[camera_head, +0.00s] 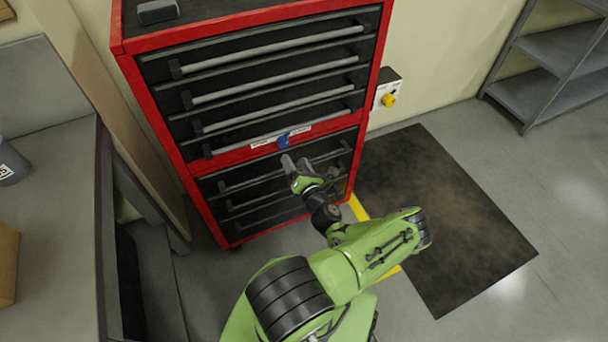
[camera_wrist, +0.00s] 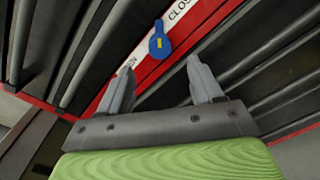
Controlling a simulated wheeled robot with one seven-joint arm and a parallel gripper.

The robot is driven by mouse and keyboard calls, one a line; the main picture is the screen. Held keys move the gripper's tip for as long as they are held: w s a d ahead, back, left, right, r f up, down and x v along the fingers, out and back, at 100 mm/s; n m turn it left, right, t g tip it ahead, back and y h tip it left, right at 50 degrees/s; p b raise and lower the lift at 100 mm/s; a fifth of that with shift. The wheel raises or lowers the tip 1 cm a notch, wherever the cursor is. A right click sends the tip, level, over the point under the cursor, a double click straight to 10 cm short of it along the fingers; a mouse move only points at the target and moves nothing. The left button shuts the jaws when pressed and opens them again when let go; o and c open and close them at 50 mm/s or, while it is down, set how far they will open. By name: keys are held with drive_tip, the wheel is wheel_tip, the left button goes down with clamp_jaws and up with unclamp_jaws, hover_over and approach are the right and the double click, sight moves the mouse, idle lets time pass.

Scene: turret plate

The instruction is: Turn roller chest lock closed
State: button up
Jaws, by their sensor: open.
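The roller chest (camera_head: 240,150) is red with black drawers and long grey handles. Its lock is a blue knob (camera_head: 283,141) on the red band between the upper and lower drawers. In the wrist view the blue lock knob (camera_wrist: 159,42) has a small yellow mark and sits in front of a white label strip (camera_wrist: 180,12), where "CLOS" can be read at one end. My gripper (camera_head: 295,163) is just below the lock in the head view. In the wrist view its two fingers (camera_wrist: 160,85) are open and empty, with the knob beyond and between them, apart from both.
A dark mat (camera_head: 440,215) lies on the floor right of the chest. A box with a yellow knob (camera_head: 388,99) is on the wall beside it. A grey shelf (camera_head: 555,60) stands at the upper right, and a workbench (camera_head: 50,160) is at the left.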

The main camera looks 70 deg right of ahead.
drive_tip(key=v, duration=0.8)
drive_tip(key=shift+p, duration=0.35)
